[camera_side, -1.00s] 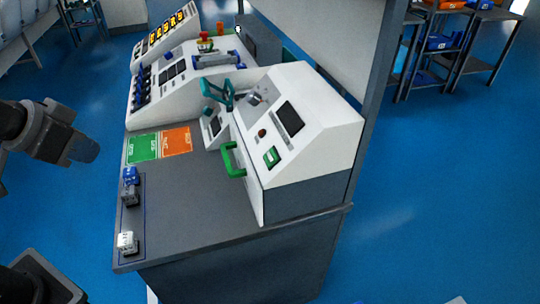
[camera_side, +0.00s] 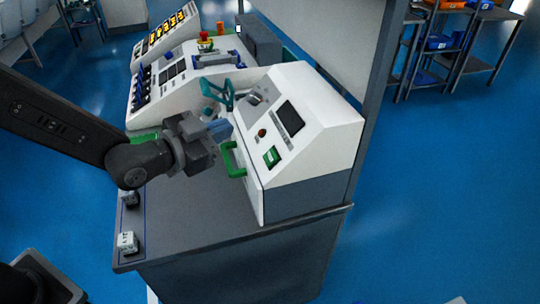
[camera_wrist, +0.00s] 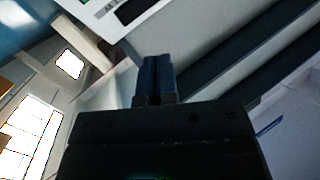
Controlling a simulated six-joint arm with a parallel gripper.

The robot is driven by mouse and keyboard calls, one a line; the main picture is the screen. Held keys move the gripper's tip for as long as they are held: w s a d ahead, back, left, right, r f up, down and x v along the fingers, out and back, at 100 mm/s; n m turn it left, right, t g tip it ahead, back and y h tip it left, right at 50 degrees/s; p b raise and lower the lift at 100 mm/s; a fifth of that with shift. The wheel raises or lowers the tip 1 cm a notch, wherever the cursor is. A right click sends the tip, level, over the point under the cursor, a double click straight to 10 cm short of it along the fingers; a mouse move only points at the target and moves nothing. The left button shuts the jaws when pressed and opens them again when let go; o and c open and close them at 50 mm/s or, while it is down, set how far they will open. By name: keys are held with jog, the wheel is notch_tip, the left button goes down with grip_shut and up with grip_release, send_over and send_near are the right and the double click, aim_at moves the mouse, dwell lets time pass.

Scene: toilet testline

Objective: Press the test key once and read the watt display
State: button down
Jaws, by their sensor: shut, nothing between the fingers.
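A white sloped console (camera_side: 330,120) stands on the bench and has a dark display (camera_side: 291,117). Its digits, if any, are too small to read. A green square key (camera_side: 272,157) sits at the lower front of its sloped face, and a small round red-brown button (camera_side: 262,133) is above and left of it. My gripper (camera_side: 222,130) is shut and empty, close to the console's left side near a green handle (camera_side: 233,158), left of the key and apart from it. In the wrist view the dark fingers (camera_wrist: 156,75) are together, below a white panel.
A teal clamp lever (camera_side: 222,93) stands just behind my gripper. Another white console (camera_side: 180,70) with dark screens is further back. A small white block (camera_side: 127,242) lies at the bench's front left. The bench front (camera_side: 190,225) is clear.

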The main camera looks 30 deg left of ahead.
aim_at(271, 157)
jog(key=shift+d+f, duration=0.1)
jog(key=shift+d, duration=0.25)
jog(key=w+d+f, duration=0.4)
jog(key=f, duration=0.2)
jog(key=shift+w+d+f, duration=0.15)
jog(key=shift+w, duration=0.1)
dwell(0.4)
jog(key=shift+w+d+f, duration=0.1)
dwell(1.9)
jog(key=shift+w+d+f, duration=0.1)
jog(key=shift+f, duration=0.1)
jog(key=shift+w+d+f, duration=0.2)
jog(key=shift+f, duration=0.05)
dwell(1.0)
jog(key=shift+a+r, duration=0.1)
jog(key=shift+s+a+r, duration=0.3)
jog(key=shift+s+r, duration=0.1)
jog(key=shift+r, duration=0.05)
